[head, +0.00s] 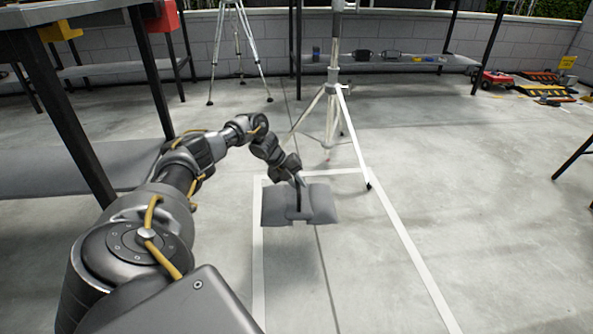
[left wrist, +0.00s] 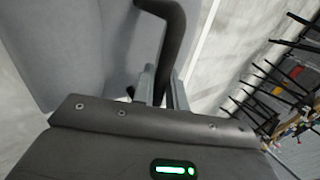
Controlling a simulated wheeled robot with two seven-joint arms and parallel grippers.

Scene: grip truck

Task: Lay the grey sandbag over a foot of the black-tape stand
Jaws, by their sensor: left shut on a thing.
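The grey sandbag (head: 276,206) hangs in two lobes with a dark strap between them, above the floor in the middle of the head view. My left gripper (head: 299,183) is shut on its strap. In the left wrist view the fingers (left wrist: 161,88) close on the dark handle (left wrist: 177,38), with the grey bag (left wrist: 55,45) beside it. A silver stand (head: 330,118) with splayed legs stands beyond the bag; one leg reaches right and forward to a dark foot tip (head: 368,185). The bag is apart from that foot, to its left and nearer me. I cannot make out black tape. My right gripper is out of view.
White tape lines (head: 410,250) mark the floor around the bag and stand. Another tripod (head: 240,45) stands at the back left. A grey table (head: 70,172) with dark legs is on the left. A low shelf (head: 400,62) lies behind.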

